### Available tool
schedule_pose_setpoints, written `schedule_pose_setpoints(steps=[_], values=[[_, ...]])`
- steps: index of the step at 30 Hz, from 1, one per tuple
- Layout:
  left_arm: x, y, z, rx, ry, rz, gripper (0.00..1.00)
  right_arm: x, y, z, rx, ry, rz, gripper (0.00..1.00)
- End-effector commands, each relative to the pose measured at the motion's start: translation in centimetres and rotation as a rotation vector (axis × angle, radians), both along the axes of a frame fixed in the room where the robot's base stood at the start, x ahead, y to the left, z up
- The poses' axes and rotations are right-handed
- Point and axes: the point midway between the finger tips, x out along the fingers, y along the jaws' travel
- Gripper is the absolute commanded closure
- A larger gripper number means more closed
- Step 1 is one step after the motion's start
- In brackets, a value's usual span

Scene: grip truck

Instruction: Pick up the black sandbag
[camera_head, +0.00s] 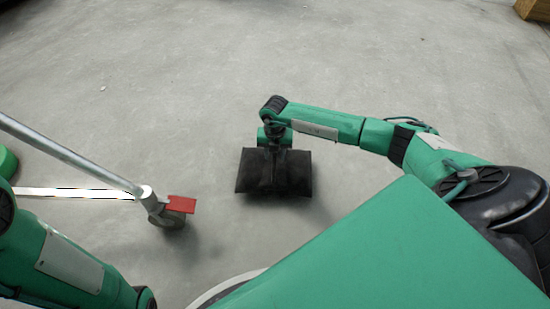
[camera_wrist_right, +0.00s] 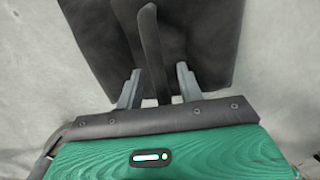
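The black sandbag (camera_head: 290,180) is in the middle of the head view, flat and roughly rectangular, with a dark shadow along its lower edge. It fills the upper part of the right wrist view (camera_wrist_right: 205,40), where its strap-like handle (camera_wrist_right: 151,45) runs down between my fingers. My right gripper (camera_head: 274,150) is directly over the sandbag. In the right wrist view, its two grey fingers (camera_wrist_right: 158,86) stand apart, one on each side of the handle, with gaps visible. My left gripper is out of view; only part of the left arm shows at the lower left.
A metal pole with a caster wheel (camera_head: 172,218) and red brake tab (camera_head: 181,204) stands left of the sandbag. A white strip (camera_head: 75,192) lies behind it. A wooden box (camera_head: 534,10) is at the far top right. The grey floor beyond the sandbag is clear.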

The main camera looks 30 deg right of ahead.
Motion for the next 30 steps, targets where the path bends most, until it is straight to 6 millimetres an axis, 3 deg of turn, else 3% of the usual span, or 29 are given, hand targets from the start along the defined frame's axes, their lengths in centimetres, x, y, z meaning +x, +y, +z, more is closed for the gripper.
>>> schedule_pose_setpoints(steps=[2, 7, 30], values=[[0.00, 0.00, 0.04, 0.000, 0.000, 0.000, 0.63, 0.00, 0.00, 0.05, 0.000, 0.000, 0.000, 0.66], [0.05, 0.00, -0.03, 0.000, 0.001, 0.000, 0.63, -0.01, 0.01, 0.05, 0.000, 0.000, 0.000, 1.00], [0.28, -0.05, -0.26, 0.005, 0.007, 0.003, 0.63, -0.01, 0.01, 0.05, 0.000, 0.000, 0.000, 1.00]])
